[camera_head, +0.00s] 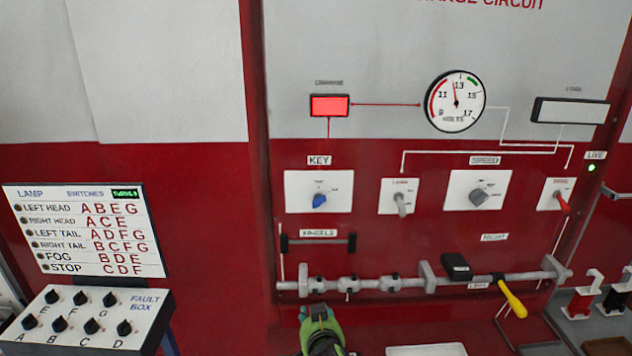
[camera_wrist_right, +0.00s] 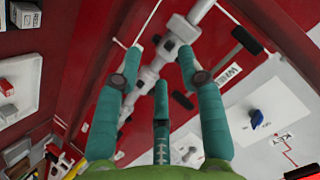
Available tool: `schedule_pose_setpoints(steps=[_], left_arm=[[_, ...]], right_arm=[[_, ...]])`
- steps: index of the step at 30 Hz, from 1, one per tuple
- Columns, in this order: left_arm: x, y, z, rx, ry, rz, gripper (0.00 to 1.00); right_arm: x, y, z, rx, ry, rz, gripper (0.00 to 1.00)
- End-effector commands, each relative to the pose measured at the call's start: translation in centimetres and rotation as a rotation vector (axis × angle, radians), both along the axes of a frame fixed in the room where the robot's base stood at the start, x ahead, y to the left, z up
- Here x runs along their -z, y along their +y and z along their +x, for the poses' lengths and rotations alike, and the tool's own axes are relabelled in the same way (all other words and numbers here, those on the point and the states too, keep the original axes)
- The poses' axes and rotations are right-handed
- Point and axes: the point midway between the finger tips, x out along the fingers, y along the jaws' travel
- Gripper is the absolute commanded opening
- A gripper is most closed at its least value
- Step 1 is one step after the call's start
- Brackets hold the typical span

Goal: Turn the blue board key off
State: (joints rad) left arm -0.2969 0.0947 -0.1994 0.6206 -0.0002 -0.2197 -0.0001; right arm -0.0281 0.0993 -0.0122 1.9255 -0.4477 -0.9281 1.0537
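The blue board key (camera_head: 319,200) is a knob on a white plate (camera_head: 334,188) under the KEY label on the red panel. It points down and slightly left. It also shows in the right wrist view (camera_wrist_right: 256,118), to the right of the fingers and apart from them. My right gripper (camera_head: 318,316) is below the key, near the grey bar, seen partly at the bottom edge. In the right wrist view its teal fingers (camera_wrist_right: 158,75) are spread with nothing held between them. My left gripper is not in view.
Other knobs (camera_head: 480,195) sit to the right. The fault box (camera_head: 85,325) stands at left. The red charge lamp (camera_head: 330,106) is bright.

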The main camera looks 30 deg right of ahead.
Motion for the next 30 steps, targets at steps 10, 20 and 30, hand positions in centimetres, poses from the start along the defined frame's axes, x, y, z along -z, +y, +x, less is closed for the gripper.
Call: schedule_pose_setpoints(steps=[10,20,30], left_arm=[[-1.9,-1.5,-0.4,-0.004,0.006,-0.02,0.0],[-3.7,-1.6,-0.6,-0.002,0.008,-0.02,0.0],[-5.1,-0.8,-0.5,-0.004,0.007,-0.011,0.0]], right_arm=[[-19.1,-5.0,6.8,0.232,-0.641,0.263,0.4],[-20.5,-6.8,9.7,0.238,-0.681,0.285,0.4],[-20.2,-8.6,12.7,0.237,-0.679,0.285,0.4]])
